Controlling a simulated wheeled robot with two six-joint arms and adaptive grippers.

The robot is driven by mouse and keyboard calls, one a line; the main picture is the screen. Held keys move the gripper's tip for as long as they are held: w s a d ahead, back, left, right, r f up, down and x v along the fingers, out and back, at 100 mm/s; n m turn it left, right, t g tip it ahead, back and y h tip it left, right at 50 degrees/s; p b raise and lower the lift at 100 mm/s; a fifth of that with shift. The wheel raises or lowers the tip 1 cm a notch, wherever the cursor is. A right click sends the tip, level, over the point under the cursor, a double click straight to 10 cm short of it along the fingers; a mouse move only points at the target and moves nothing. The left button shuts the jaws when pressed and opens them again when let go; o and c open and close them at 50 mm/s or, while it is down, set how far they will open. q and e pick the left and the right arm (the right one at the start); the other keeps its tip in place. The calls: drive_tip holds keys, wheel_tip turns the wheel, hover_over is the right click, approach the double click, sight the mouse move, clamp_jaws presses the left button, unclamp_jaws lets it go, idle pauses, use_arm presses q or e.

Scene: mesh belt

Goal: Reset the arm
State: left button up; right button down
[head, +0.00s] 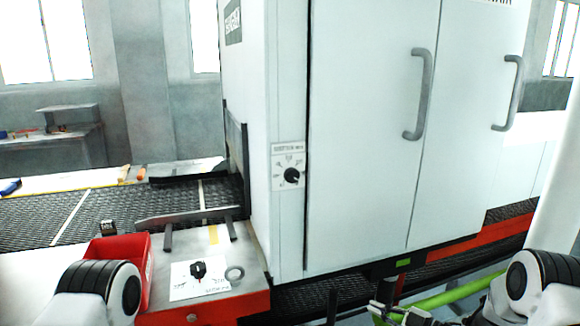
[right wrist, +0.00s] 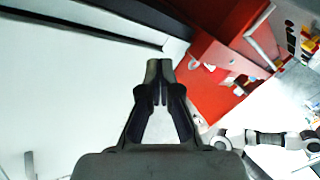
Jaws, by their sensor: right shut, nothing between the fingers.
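My right arm (head: 530,285) comes in at the lower right of the head view. Its gripper (head: 384,308) is low near the bottom edge, in front of the white machine. In the right wrist view the right gripper (right wrist: 160,72) has its two dark fingers together, with nothing between them. My left arm (head: 100,288) shows only as a white and black joint at the lower left. The left gripper is outside the picture.
A white cabinet machine (head: 365,140) with two handled doors and a rotary knob (head: 291,175) fills the middle. A dark mesh belt (head: 60,215) enters it from the left.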

drive_tip(key=s+a+f+m+g+h, duration=0.2)
drive_tip(key=s+f+m+h, duration=0.25)
drive_tip(key=s+f, duration=0.4)
drive_tip(key=s+a+f+m+g+h, duration=0.1)
drive_tip(key=s+a+f+m+h, duration=0.2)
drive_tip(key=s+f+m, duration=0.35)
drive_tip(key=s+d+f+m+g+h, duration=0.1)
drive_tip(key=s+d+g, duration=0.3)
drive_tip(key=s, duration=0.9)
drive_tip(key=s+d+f+m+g+h, duration=0.2)
drive_tip(key=s+d+m+g+h, duration=0.1)
drive_tip(key=s, duration=1.1)
drive_tip(key=shift+d+m+g+h, duration=0.4)
drive_tip(key=shift+m+g+h, duration=0.2)
drive_tip(key=shift+m+h, duration=0.2)
